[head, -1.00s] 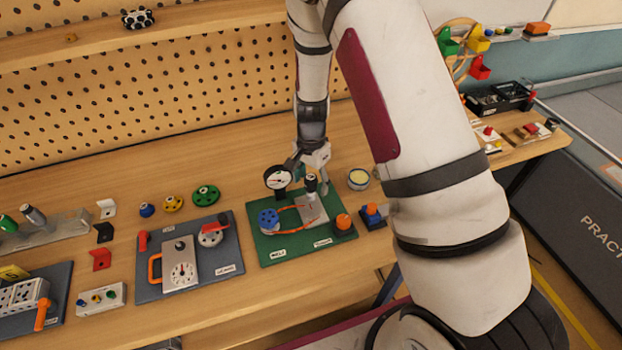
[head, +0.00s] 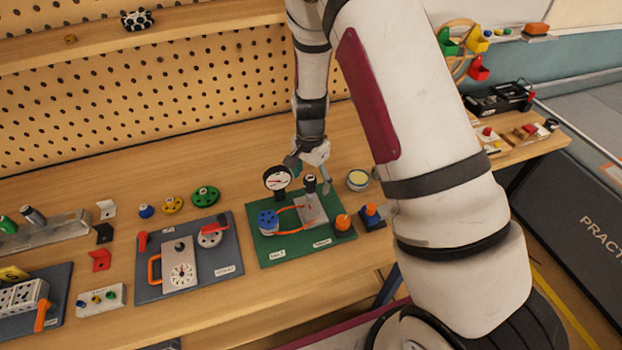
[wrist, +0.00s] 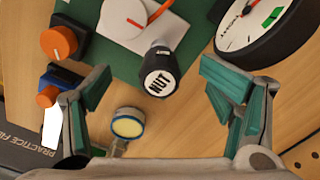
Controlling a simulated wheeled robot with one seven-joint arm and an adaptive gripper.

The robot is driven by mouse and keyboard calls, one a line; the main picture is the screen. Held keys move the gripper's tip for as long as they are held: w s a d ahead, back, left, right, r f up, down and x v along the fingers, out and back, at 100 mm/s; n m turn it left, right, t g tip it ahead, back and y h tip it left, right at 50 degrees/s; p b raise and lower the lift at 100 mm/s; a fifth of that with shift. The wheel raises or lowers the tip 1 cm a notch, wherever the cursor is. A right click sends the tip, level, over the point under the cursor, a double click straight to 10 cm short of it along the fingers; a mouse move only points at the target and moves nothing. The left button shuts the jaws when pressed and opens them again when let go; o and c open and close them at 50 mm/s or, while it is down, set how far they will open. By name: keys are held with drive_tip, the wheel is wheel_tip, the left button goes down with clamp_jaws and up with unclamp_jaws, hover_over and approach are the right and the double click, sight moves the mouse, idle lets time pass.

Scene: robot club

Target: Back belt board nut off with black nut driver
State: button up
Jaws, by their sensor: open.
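The green belt board (head: 290,248) lies on the bench with a blue pulley (head: 268,219), an orange belt and a grey plate (head: 313,210). The black nut driver (head: 310,184) stands upright on that plate. In the wrist view its round black end (wrist: 160,76) shows the word NUT. The nut under it is hidden. My gripper (head: 308,172) is open and empty, just behind and above the driver. In the wrist view the driver's end lies between and beyond my teal fingertips (wrist: 158,92), apart from both.
A dial gauge (head: 277,179) stands close to the left of my gripper. An orange knob (head: 343,223) is on the board's right side, with a blue block (head: 372,217) beside it. A yellow-topped round tin (head: 358,180) stands behind. A dark lock board (head: 222,268) lies to the left.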

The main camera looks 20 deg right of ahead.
drive_tip(key=shift+r+p, duration=0.45)
drive_tip(key=shift+r, duration=2)
drive_tip(key=o, duration=0.4)
drive_tip(key=shift+o, duration=0.2)
drive_tip(key=shift+r, duration=0.1)
drive_tip(key=s+r+n+t+y+b, duration=0.1)
drive_tip(key=s+r+n, duration=0.25)
drive_tip(key=r, duration=0.85)
drive_tip(key=s+r+n+t+b, duration=0.2)
drive_tip(key=s+r, duration=0.3)
drive_tip(key=r, duration=0.8)
drive_tip(key=s+r+n+t+h+b, duration=0.1)
drive_tip(key=s+n, duration=0.5)
drive_tip(key=s, duration=0.6)
drive_tip(key=shift+s+r+t+b, duration=0.15)
drive_tip(key=shift+r+t+b, duration=0.35)
drive_tip(key=shift+t, duration=0.3)
